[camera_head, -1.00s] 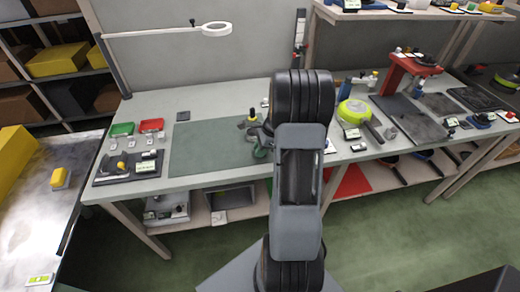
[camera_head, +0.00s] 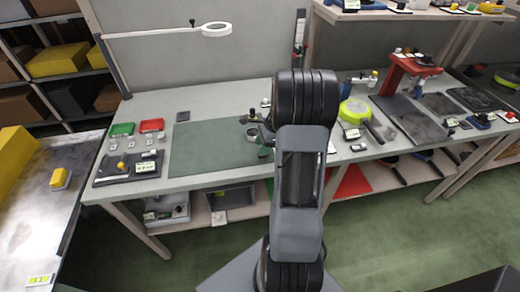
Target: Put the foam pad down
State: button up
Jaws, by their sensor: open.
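My arm stands in the middle of the view and covers part of the workbench (camera_head: 220,178). What seems to be my gripper (camera_head: 257,136) shows just left of the arm, over the right edge of the green-grey mat (camera_head: 205,148). Its jaws are open, though the fingers are small and partly hidden. I cannot make out a foam pad for certain. Nothing is clearly held. A small dark flat square (camera_head: 183,116) lies at the back of the mat. A dark tray-like pad (camera_head: 110,177) with small items lies at the bench's left end.
Green (camera_head: 122,129) and red (camera_head: 151,125) bins stand at the back left. A yellow-green pan (camera_head: 353,111) and a red stand (camera_head: 402,78) are on the right. The mat's left part is clear.

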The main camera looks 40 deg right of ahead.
jog(key=v, duration=0.9)
jog(key=s+a+r+n+h, duration=0.1)
jog(key=a+r+n, duration=0.1)
jog(key=a+n, duration=0.35)
jog(key=s+a+r+n+h, duration=0.1)
jog(key=a+r+n, duration=0.25)
jog(key=a, duration=0.35)
jog(key=s+a+n+t+h, duration=0.1)
jog(key=s+a+n, duration=0.7)
jog(key=a+n, duration=0.4)
jog(key=shift+s+f+n+t+h, duration=0.3)
jog(key=shift+s+f+n+h, duration=0.1)
jog(key=shift+n, duration=0.8)
jog(key=shift+d+r+p, duration=0.1)
jog(key=shift+r+p, duration=0.55)
jog(key=shift+r, duration=0.05)
